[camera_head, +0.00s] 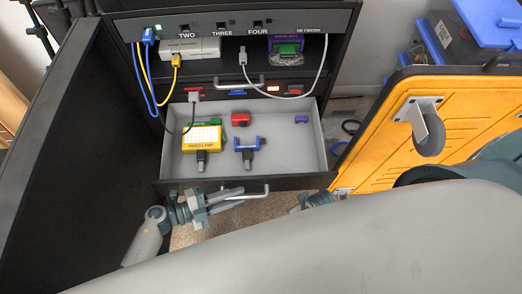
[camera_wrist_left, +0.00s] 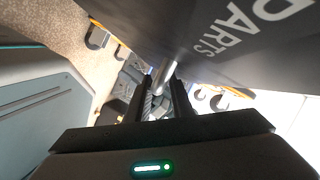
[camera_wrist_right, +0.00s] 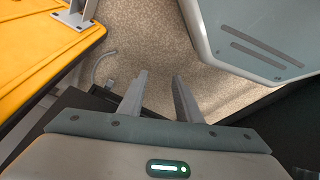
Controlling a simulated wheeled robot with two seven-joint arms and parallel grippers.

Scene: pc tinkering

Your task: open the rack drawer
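The rack drawer (camera_head: 318,150) is pulled out from the black rack, and its grey inside shows from above. Its front (camera_wrist_left: 205,30) carries the white word PARTS in the left wrist view. The silver drawer handle (camera_head: 258,193) runs along the front. My left gripper (camera_head: 236,193) is at the left part of this handle. In the left wrist view its fingers (camera_wrist_left: 161,95) close on either side of the handle bar (camera_wrist_left: 165,72). My right gripper (camera_wrist_right: 160,95) is open and empty over the floor; only a small part shows in the head view, right of the handle.
The drawer holds a yellow boxed device (camera_head: 202,138), a blue part (camera_head: 248,145), a red part (camera_head: 240,119) and a purple piece (camera_head: 301,119). A grey cable (camera_head: 190,115) hangs into it. A black panel (camera_head: 85,130) stands left.

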